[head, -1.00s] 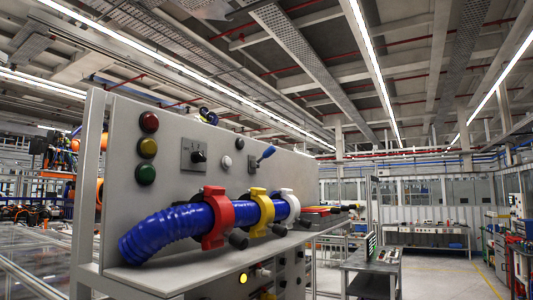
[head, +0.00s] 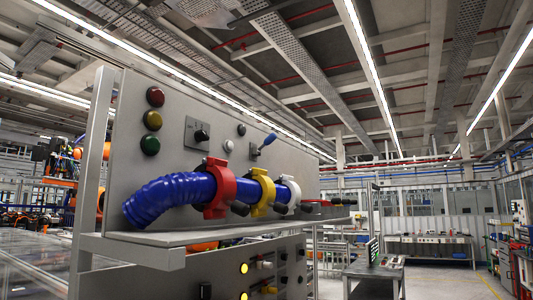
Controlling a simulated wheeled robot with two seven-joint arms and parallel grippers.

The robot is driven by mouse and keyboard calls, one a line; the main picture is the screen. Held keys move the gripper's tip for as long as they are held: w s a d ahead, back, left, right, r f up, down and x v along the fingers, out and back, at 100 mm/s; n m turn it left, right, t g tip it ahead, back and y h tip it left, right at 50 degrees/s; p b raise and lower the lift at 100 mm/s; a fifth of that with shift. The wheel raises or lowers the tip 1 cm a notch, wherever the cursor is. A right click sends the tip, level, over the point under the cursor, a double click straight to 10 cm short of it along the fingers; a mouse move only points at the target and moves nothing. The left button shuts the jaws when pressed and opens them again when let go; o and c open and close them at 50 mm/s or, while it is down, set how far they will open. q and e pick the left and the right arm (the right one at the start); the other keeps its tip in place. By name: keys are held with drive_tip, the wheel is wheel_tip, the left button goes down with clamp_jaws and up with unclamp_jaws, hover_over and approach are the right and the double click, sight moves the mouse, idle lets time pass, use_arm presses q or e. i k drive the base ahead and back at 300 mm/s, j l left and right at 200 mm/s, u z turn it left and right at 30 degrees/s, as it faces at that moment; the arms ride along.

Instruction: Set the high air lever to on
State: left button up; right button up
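A grey control panel (head: 185,93) stands at the left of the head view. A lever with a blue handle (head: 268,140) sits on a small plate on its upper right part, and the handle tilts up to the right. I cannot tell which of these is the high air lever, as no label is readable. Neither of my grippers is in view.
A blue hose (head: 165,196) with red (head: 219,187), yellow (head: 262,190) and white (head: 289,189) clamps runs along the panel above a shelf (head: 180,238). Red, yellow and green lights line the left. A workbench (head: 375,273) stands right, with open floor beyond.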

sight(270, 139)
drive_tip(key=l+u, duration=0.1)
drive_tip(key=u, duration=0.25)
drive_tip(key=i+l+u, duration=0.1)
drive_tip(key=u, duration=0.25)
drive_tip(key=l+u, duration=0.55)
drive_tip(key=l, duration=0.35)
drive_tip(key=l+u, duration=0.2)
drive_tip(key=l, duration=0.4)
drive_tip(key=k+l+u, duration=0.1)
drive_tip(key=l+u, duration=0.15)
drive_tip(key=l, duration=0.3)
drive_tip(key=k+l+u, duration=0.2)
drive_tip(key=l, duration=0.35)
drive_tip(key=i+l, duration=0.05)
